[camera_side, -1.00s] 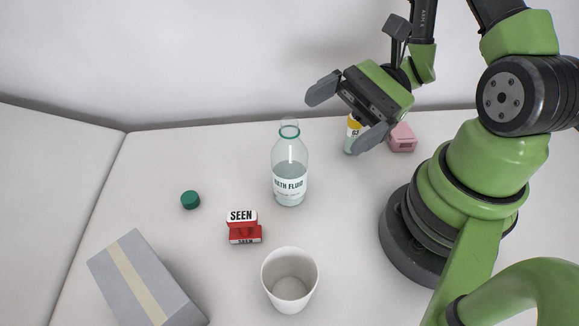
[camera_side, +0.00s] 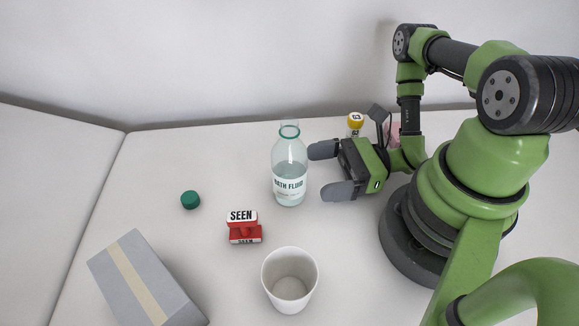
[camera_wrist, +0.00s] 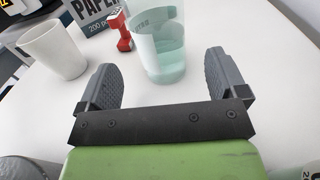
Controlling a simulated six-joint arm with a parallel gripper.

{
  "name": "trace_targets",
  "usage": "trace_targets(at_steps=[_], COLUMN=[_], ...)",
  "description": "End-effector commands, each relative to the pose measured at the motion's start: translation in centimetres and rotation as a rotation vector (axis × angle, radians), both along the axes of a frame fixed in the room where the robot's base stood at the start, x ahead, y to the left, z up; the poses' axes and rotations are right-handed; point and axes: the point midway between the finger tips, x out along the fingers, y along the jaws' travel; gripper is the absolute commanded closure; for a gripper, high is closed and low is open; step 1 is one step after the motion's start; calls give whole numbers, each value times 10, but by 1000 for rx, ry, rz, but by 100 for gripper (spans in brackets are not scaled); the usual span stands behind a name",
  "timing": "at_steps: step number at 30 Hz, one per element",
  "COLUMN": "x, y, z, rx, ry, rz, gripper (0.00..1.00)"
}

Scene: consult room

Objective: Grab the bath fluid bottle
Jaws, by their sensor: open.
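The bath fluid bottle (camera_side: 290,168) is clear, with pale green liquid and a white label, and stands upright and uncapped on the table. In the wrist view the bottle (camera_wrist: 160,62) stands ahead of the fingertips, roughly between their lines. My gripper (camera_side: 330,170) is low over the table just right of the bottle, open and empty, its fingers pointing at it. In the wrist view my gripper (camera_wrist: 165,85) shows both fingers spread wide. A green cap (camera_side: 190,200) lies on the table left of the bottle.
A red SEEN stamp (camera_side: 243,227) and a white cup (camera_side: 290,280) stand in front of the bottle. A grey box (camera_side: 145,280) lies at front left. A yellow-capped vial (camera_side: 355,123) and a partly hidden pink block (camera_side: 395,133) are behind my gripper.

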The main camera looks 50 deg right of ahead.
Motion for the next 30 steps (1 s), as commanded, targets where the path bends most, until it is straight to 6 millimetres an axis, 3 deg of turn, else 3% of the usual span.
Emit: trace_targets(at_steps=[10,22,30], x=[10,37,42], y=[13,45,49], z=[0,0,0], rx=[-3,-4,-3], ry=[1,1,3], rz=[3,5,-1], gripper=[9,9,9])
